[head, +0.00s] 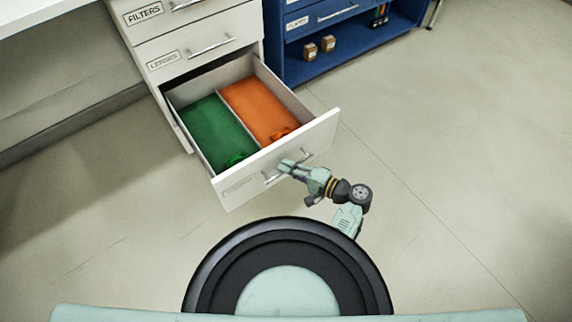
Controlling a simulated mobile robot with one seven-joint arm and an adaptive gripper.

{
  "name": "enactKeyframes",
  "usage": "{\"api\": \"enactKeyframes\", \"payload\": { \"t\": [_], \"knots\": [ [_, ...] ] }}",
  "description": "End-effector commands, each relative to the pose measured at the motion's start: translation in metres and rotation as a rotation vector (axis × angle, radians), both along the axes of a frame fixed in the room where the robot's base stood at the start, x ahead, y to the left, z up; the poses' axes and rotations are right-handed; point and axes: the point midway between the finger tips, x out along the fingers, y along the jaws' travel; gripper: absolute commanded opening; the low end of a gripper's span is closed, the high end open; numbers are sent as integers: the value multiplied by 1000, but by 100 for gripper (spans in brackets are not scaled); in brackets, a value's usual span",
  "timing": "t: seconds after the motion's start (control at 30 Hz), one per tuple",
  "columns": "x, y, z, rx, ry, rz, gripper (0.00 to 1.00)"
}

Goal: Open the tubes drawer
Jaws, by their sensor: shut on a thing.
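The bottom drawer of the white cabinet stands pulled well out, its white front (240,186) facing me. The label on that front is too faint to read, so I cannot tell that it says tubes. Inside, a divider separates a green compartment floor (214,134) on the left from an orange one (258,108) on the right. A small green item (236,158) and a small orange item (280,132) lie near the front. My gripper (284,168) is shut on the drawer handle (304,154), partly hiding it.
Above are the closed lenses drawer (190,56) and filters drawer (158,16). A blue cabinet (290,66) stands to the right, with two small brown items (318,46) on its low shelf. The floor at right (470,150) is clear.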

Motion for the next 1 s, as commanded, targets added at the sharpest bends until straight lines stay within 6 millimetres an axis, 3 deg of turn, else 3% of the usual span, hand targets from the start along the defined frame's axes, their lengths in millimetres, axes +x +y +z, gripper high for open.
{"api": "enactKeyframes", "payload": {
  "t": [0.53,0.57,0.7,1.0],
  "knots": [
    [-1,-4,1,-3,-3,-7,0],
    [-1,-4,1,-3,-3,-7,9],
    [-2,-4,1,-2,-2,-6,18],
    [-3,-4,1,0,-2,-3,18]
  ]
}}
